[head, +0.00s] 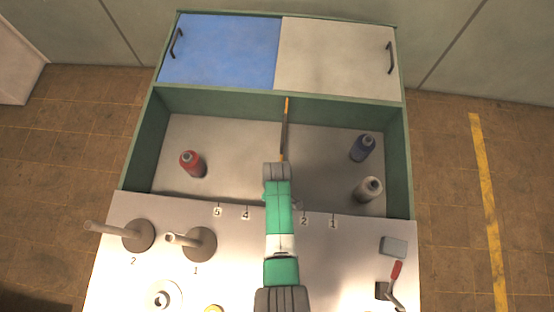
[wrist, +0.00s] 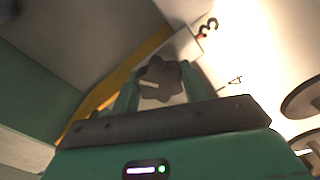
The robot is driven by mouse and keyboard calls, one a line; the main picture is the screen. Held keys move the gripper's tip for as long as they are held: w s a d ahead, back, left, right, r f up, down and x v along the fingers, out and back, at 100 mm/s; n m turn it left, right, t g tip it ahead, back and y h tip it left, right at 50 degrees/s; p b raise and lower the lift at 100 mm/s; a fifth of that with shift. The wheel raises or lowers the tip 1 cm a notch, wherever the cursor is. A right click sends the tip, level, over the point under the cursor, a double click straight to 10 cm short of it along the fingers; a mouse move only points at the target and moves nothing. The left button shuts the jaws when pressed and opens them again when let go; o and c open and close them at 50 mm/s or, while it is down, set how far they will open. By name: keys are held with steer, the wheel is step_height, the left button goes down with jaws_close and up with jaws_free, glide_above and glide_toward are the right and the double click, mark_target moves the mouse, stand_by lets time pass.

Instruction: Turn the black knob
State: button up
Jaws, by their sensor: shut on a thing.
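The black knob (wrist: 158,68) shows in the wrist view, with a lobed edge and a pale pointer mark on its face. My gripper (wrist: 160,84) is shut on the knob, with one green finger on its left side and one on its right. In the head view my arm runs up the middle of the worktop and hides the knob and the fingers.
A cabinet with a blue door (head: 220,50) and a grey door (head: 338,58) is at the back. A red bottle (head: 192,164), a blue bottle (head: 362,148) and a grey bottle (head: 368,189) stand in the recess. Two round-based pegs (head: 138,236) (head: 200,244) are front left.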

steer(key=o, duration=1)
step_height(320, 180, up, 8)
steer(key=p, duration=0.3)
